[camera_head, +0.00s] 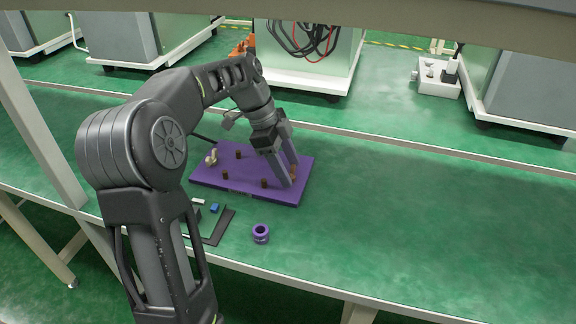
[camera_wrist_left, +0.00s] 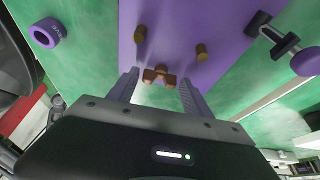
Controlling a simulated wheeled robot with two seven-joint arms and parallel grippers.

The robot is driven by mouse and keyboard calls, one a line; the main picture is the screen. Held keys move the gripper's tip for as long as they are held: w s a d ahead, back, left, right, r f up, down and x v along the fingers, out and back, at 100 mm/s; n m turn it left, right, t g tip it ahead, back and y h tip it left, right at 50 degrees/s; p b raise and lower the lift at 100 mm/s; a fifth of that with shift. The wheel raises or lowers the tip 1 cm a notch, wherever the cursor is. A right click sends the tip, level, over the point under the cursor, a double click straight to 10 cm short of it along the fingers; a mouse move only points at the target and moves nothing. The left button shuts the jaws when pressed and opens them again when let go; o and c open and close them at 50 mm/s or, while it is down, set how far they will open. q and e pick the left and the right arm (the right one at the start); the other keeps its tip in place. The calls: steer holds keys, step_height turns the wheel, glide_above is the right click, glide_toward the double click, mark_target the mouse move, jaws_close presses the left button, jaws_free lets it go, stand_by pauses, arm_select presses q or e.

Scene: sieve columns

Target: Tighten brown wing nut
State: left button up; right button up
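A purple board (camera_head: 225,178) lies on the green table, with several short brown pegs standing on it. My left gripper (camera_head: 288,178) reaches down at the board's right side. In the left wrist view a brown wing nut (camera_wrist_left: 158,75) sits between the tips of the left gripper (camera_wrist_left: 158,88). The fingers are apart, with a small gap on each side of the nut. In the head view the fingers hide most of the nut. A pale metal wing-shaped piece (camera_head: 211,158) stands at the board's left end. My right gripper is not in view.
A purple ring-shaped part (camera_head: 260,233) stands in front of the board. A black bracket (camera_head: 222,222) with a small blue block (camera_head: 214,208) lies to its left. The table to the right is clear. A dark rod (camera_wrist_left: 277,36) with a purple end shows in the wrist view.

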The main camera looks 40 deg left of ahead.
arm_select(q)
steer(key=shift+o, duration=1)
steer(key=shift+r, duration=0.1)
steer(key=p+v, duration=0.3)
steer(key=v, duration=0.4)
steer(key=shift+a+r+p, duration=0.15)
steer(key=shift+r+p, duration=0.15)
steer(key=shift+p, duration=0.05)
steer(key=shift+s+f, duration=0.1)
